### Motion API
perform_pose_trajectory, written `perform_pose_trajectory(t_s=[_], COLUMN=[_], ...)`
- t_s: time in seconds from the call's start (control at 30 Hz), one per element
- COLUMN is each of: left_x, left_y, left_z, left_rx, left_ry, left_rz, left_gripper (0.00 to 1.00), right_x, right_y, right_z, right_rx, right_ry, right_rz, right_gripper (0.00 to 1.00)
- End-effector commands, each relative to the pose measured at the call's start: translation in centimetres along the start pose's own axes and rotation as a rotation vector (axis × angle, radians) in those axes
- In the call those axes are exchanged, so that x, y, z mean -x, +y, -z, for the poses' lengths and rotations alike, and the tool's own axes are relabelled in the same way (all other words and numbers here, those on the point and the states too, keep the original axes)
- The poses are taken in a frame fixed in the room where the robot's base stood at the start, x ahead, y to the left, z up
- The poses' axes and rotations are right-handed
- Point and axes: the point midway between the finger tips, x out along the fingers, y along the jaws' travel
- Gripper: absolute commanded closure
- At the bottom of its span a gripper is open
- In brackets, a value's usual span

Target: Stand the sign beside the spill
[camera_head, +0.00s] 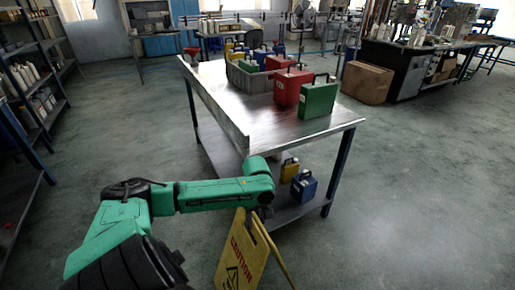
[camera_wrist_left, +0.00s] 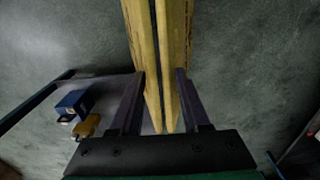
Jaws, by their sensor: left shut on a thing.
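A yellow caution sign (camera_head: 240,255) with dark lettering stands or hangs at the bottom middle of the head view, its two panels slightly spread. My left gripper (camera_head: 262,212) is shut on its upper end. In the left wrist view, the sign's two yellow panels (camera_wrist_left: 158,45) run between the dark fingers of my left gripper (camera_wrist_left: 162,95). The sign's lower end is cut off in the head view, so I cannot tell whether it touches the floor. I cannot make out a clear spill on the floor. My right gripper is not in view.
A metal table (camera_head: 235,105) stands ahead, with a grey crate (camera_head: 250,80), red cans and a green can (camera_head: 318,100) on top. Its lower shelf holds a blue can (camera_head: 304,187) and a yellow can (camera_head: 289,170). A shelf rack (camera_head: 28,85) is at left. The right floor is open.

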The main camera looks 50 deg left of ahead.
Motion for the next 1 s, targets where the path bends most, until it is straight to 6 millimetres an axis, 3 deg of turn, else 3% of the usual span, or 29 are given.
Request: perform_pose_trajectory(t_s=[0.1,0.27,0.43,0.67,0.7,0.77,0.8,1.0], left_x=[-3.1,-4.9,-7.9,-8.7,-8.8,-8.8,-8.8,-8.7], left_y=[0.1,0.2,0.1,0.2,0.1,0.1,0.1,0.1], left_z=[0.0,0.1,0.0,0.0,-0.1,-0.1,-0.1,0.0], left_rx=[0.0,0.0,-0.001,-0.002,-0.002,-0.002,-0.002,-0.002], left_ry=[0.001,0.002,0.001,0.002,0.0,0.0,0.0,0.0], left_rz=[-0.003,-0.005,-0.003,-0.004,0.0,0.0,0.0,0.0], left_gripper=[1.0,1.0,1.0,1.0,0.5,0.27,0.22,0.22], right_x=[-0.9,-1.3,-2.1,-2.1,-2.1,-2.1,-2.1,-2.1], right_y=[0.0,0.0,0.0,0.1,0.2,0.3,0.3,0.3], right_z=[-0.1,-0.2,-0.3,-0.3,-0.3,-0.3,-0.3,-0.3], right_rx=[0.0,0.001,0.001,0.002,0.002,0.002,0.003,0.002], right_ry=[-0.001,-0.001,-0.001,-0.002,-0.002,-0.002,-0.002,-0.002], right_rz=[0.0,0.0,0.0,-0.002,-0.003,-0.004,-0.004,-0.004], right_gripper=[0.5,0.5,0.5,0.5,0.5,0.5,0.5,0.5])
